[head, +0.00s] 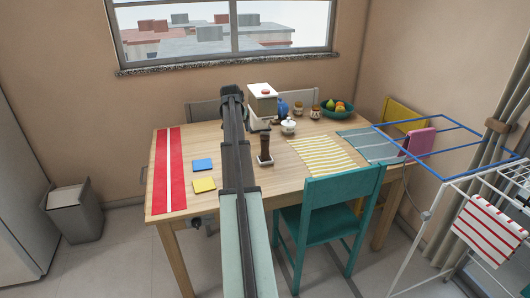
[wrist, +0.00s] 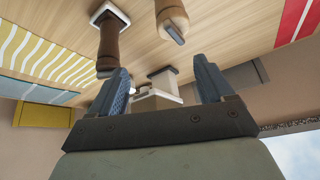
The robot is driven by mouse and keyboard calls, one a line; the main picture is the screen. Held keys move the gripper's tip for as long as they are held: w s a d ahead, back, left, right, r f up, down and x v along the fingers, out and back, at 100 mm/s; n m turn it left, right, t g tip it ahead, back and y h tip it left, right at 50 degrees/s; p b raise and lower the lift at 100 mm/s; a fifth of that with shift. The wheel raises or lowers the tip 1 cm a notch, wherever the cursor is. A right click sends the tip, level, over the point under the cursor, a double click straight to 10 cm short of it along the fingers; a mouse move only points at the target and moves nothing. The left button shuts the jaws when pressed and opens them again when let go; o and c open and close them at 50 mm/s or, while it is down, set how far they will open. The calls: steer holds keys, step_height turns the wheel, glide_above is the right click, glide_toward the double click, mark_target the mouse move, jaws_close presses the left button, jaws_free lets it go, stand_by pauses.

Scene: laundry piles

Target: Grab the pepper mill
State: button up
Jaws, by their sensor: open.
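A tall dark brown turned piece, which looks like the pepper mill (head: 265,148), stands upright on a square base on the wooden table, just right of my arm in the head view. In the wrist view, which is upside down, the pepper mill (wrist: 108,45) shows at upper left, its pale square base toward the top edge. My gripper (wrist: 164,88) is open, its two blue fingers apart and empty. The pepper mill is outside the gap, above the left finger, and not held. My arm covers part of the table in the head view.
A tan wooden piece with a dark tip (wrist: 172,18) is cut off at the top of the wrist view. A white boxy appliance (head: 262,104), a white lidded pot (head: 288,126) and a fruit bowl (head: 338,108) stand farther back. A teal chair (head: 342,190) stands at the front.

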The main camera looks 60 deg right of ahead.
steer(key=m+g, duration=0.1)
steer(key=m, duration=0.1)
glide_toward(265, 133)
steer(key=a+v, duration=0.1)
steer(key=v, duration=0.2)
steer(key=shift+h, duration=0.3)
steer(key=x, duration=1.4)
steer(key=shift+w+d, duration=0.1)
steer(key=shift+d, duration=0.15)
steer(key=shift+r, duration=0.1)
jaws_close()
